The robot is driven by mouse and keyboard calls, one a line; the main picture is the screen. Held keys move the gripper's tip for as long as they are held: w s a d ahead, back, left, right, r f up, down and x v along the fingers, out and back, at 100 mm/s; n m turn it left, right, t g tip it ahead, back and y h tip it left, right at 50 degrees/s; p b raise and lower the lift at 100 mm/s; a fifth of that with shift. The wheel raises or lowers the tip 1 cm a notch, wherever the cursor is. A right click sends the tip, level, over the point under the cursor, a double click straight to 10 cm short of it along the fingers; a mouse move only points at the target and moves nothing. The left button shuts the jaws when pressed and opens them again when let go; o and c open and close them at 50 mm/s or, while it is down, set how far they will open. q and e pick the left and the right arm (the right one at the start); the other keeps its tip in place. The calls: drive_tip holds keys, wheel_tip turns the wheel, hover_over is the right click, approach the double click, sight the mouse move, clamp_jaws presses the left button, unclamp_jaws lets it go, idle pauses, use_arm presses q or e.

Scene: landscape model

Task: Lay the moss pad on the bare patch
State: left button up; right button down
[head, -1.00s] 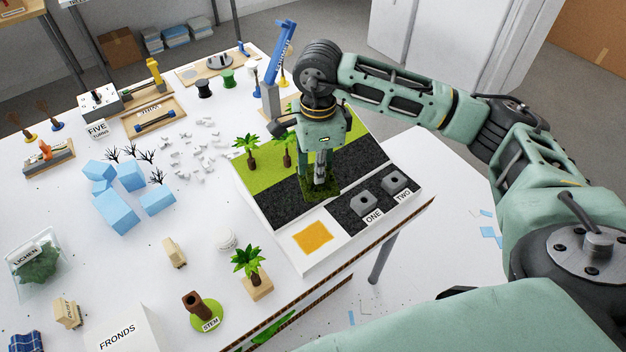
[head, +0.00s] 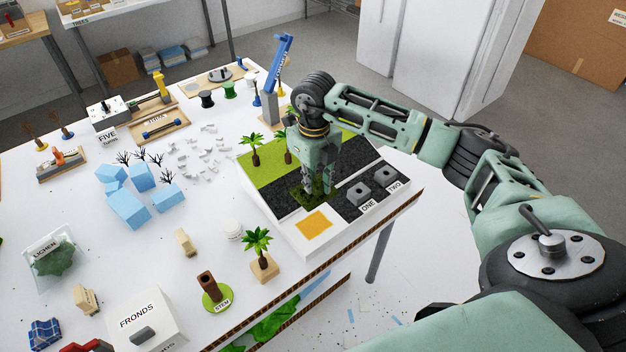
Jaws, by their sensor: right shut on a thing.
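My right gripper (head: 319,188) points down over the landscape board. It is shut on a dark green moss pad (head: 307,195), which shows around its fingertips over the black strip. I cannot tell whether the pad touches the board. A flat yellow-orange square (head: 314,223), which looks like the bare patch, lies uncovered on the board's white front part. The pad is behind this square in the picture and apart from it. My left gripper is not in view.
Grey blocks marked ONE (head: 359,195) and TWO (head: 385,176) stand right of the gripper. Model palms (head: 255,150) stand on the board's green strip. A blue crane-like post (head: 276,80) stands behind.

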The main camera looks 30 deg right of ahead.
drive_tip(key=shift+s+f+b, duration=0.1)
drive_tip(key=shift+f+b, duration=0.25)
drive_tip(key=shift+b, duration=0.05)
drive_tip(key=shift+f+b, duration=4.6)
drive_tip(key=shift+f, duration=1.45)
drive_tip(key=shift+f+b, duration=0.55)
drive_tip(key=shift+b, duration=0.05)
drive_tip(key=c, duration=1.6)
unclamp_jaws()
drive_tip(key=shift+r, duration=0.1)
drive_tip(key=shift+r+p, duration=2.3)
drive_tip(key=shift+r, duration=1.1)
